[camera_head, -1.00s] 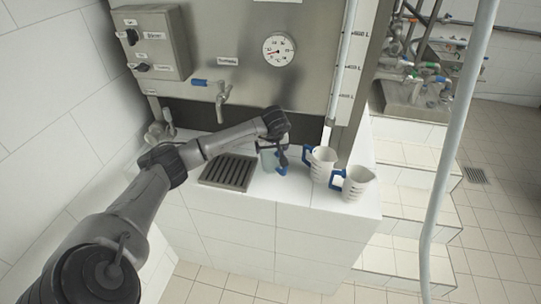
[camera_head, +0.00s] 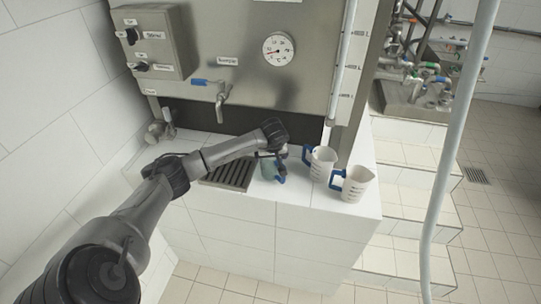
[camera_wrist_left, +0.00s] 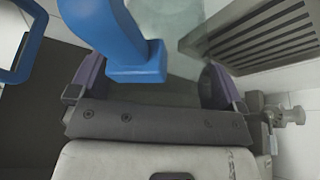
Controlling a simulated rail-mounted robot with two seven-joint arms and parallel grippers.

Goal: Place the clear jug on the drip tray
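The clear jug (camera_head: 267,167), with a blue handle, stands on the white tiled counter just right of the drip tray (camera_head: 236,174). My left gripper (camera_head: 279,158) is low at the jug and partly covers it. In the left wrist view the gripper (camera_wrist_left: 158,88) has its two fingers wide apart. The jug's blue handle (camera_wrist_left: 137,62) is between them, nearer the left finger, with a gap on each side. The pale jug body (camera_wrist_left: 180,65) shows behind. The dark slatted drip tray (camera_wrist_left: 262,38) lies to the right. My right gripper is not in view.
Two white jugs with blue handles, one (camera_head: 321,163) behind the other (camera_head: 356,184), stand right of the clear jug. A tap (camera_head: 222,100) hangs from the steel tank above the tray. Small metal items (camera_head: 160,130) stand at the counter's left back.

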